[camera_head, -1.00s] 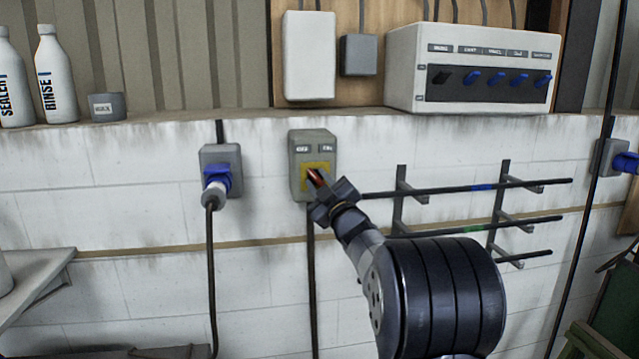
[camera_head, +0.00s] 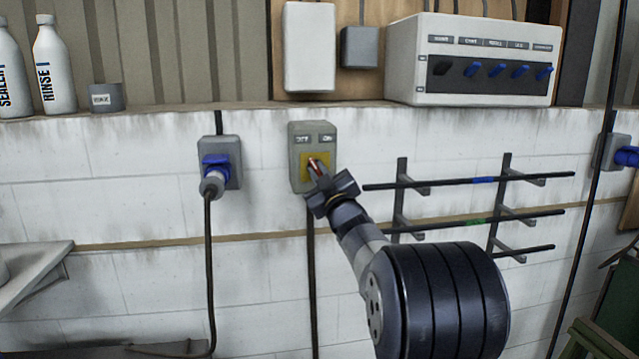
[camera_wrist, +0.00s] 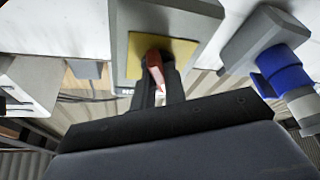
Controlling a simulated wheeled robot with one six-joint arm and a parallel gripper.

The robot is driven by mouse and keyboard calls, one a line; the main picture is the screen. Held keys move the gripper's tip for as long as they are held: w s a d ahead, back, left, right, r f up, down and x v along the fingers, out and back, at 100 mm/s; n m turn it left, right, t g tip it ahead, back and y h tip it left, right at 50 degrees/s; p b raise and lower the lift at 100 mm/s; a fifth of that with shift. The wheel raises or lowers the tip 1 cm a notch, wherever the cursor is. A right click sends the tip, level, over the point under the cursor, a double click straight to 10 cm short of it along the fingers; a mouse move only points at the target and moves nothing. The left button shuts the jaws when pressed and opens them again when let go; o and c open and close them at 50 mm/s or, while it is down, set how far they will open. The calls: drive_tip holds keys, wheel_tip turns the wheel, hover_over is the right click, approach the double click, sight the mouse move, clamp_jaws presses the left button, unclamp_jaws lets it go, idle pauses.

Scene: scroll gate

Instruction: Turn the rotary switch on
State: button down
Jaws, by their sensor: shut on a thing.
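The rotary switch is a grey box (camera_head: 299,178) on the white block wall, with OFF and ON labels at its top and a yellow plate (camera_head: 306,163). Its red handle (camera_head: 313,165) stands out from the plate, leaning up and left in the head view. My gripper (camera_head: 318,172) reaches it from the lower right and is shut on the red handle. In the wrist view the red handle (camera_wrist: 155,68) sits between the dark fingers (camera_wrist: 158,88), in front of the yellow plate (camera_wrist: 172,46). The fingers hide part of the handle.
A blue plug in a grey socket (camera_head: 233,150) is left of the switch. Rack rods (camera_head: 530,178) stick out to the right. A panel with several blue switches (camera_head: 470,30), bottles (camera_head: 55,75) and a small grey pot (camera_head: 106,98) stand on the ledge above.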

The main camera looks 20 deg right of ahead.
drive_tip(key=m+h+b, duration=0.2)
drive_tip(key=m, duration=0.3)
drive_tip(key=m+h+b, duration=0.2)
drive_tip(key=m+h, duration=0.1)
drive_tip(key=m, duration=0.2)
drive_tip(key=m+g+h+b, duration=0.1)
drive_tip(key=m+h+b, duration=0.1)
drive_tip(key=m, duration=0.3)
drive_tip(key=shift+w+a+r+m+h+b, duration=0.1)
drive_tip(key=shift+a+r+m+h+b, duration=0.05)
drive_tip(key=shift+a+m+h+b, duration=0.35)
drive_tip(key=shift+d+m+g+h+p, duration=0.1)
drive_tip(key=shift+m+g+h+p, duration=0.3)
drive_tip(key=shift+m+p, duration=0.45)
drive_tip(key=shift+m+g+h+p, duration=0.3)
drive_tip(key=shift+m+g+p, duration=0.15)
drive_tip(key=shift+m, duration=1)
drive_tip(key=c, duration=1.5)
unclamp_jaws()
drive_tip(key=shift+o, duration=0.2)
drive_tip(key=b+v, duration=0.2)
drive_tip(key=v, duration=0.9)
drive_tip(key=shift+b, duration=0.35)
drive_tip(key=shift+w+d, duration=0.1)
drive_tip(key=shift+w, duration=0.1)
